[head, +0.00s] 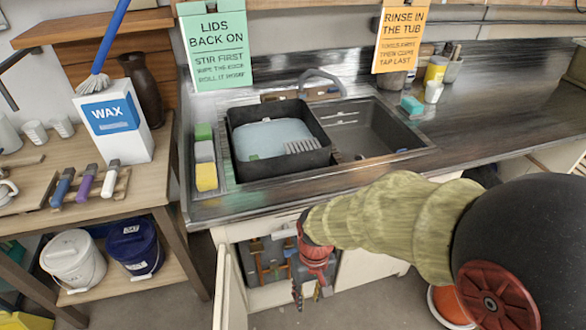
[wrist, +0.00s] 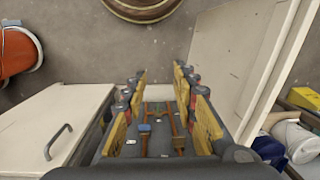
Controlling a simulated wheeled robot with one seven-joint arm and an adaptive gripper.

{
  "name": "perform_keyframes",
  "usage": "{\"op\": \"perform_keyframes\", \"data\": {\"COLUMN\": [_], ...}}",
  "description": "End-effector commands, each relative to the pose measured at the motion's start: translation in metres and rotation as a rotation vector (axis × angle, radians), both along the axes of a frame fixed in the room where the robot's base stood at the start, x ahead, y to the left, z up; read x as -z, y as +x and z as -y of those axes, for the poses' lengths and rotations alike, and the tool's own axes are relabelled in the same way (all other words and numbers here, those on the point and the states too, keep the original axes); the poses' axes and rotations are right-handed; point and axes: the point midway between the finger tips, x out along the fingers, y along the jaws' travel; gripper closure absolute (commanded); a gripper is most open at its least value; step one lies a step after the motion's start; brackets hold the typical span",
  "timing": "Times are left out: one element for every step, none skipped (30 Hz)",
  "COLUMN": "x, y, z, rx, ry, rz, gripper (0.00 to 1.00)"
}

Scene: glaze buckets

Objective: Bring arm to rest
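My gripper (head: 309,288) hangs low in front of the open sink cabinet in the head view, its fingers pointing down. My arm, in a greenish fabric sleeve, reaches to it from the right. In the wrist view my gripper (wrist: 160,78) has its two yellow-padded fingers apart. Nothing is seen held between them. Beyond the gap lies a dark grey surface with brown bars (wrist: 158,130).
A cabinet door (head: 228,285) stands open left of my gripper. The counter holds a black tub (head: 280,170) beside the sink (head: 372,128). A table (head: 140,195) with bottles and a wax box (head: 112,120) stands left; lidded buckets (head: 74,258) sit below. An orange bucket (head: 448,305) is lower right.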

Motion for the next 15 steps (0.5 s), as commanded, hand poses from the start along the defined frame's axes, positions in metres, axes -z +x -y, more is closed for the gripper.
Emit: {"op": "perform_keyframes", "data": {"x": [-0.024, -0.036, -0.051, -0.062, -0.072, -0.086, -0.096, -0.105, -0.118, -0.127, -0.136, -0.148, -0.157, -0.166, -0.179], "y": [-0.005, -0.009, -0.014, -0.018, -0.022, -0.027, -0.030, -0.034, -0.038, -0.041, -0.043, -0.046, -0.047, -0.048, -0.050], "z": [0.013, 0.020, 0.029, 0.036, 0.043, 0.052, 0.059, 0.065, 0.073, 0.079, 0.085, 0.092, 0.097, 0.102, 0.108], "rx": [0.022, 0.031, 0.044, 0.054, 0.063, 0.074, 0.084, 0.092, 0.103, 0.112, 0.121, 0.136, 0.146, 0.159, 0.175], "ry": [0.000, -0.003, -0.005, -0.007, -0.009, -0.011, -0.012, -0.012, -0.012, -0.012, -0.010, -0.007, -0.005, -0.002, 0.002], "rz": [0.018, 0.026, 0.037, 0.048, 0.059, 0.077, 0.092, 0.110, 0.133, 0.155, 0.178, 0.213, 0.241, 0.272, 0.312], "gripper": [0.72, 0.72, 0.72, 0.72, 0.72, 0.72, 0.72, 0.72, 0.72, 0.72, 0.72, 0.72, 0.72, 0.72, 0.72]}}
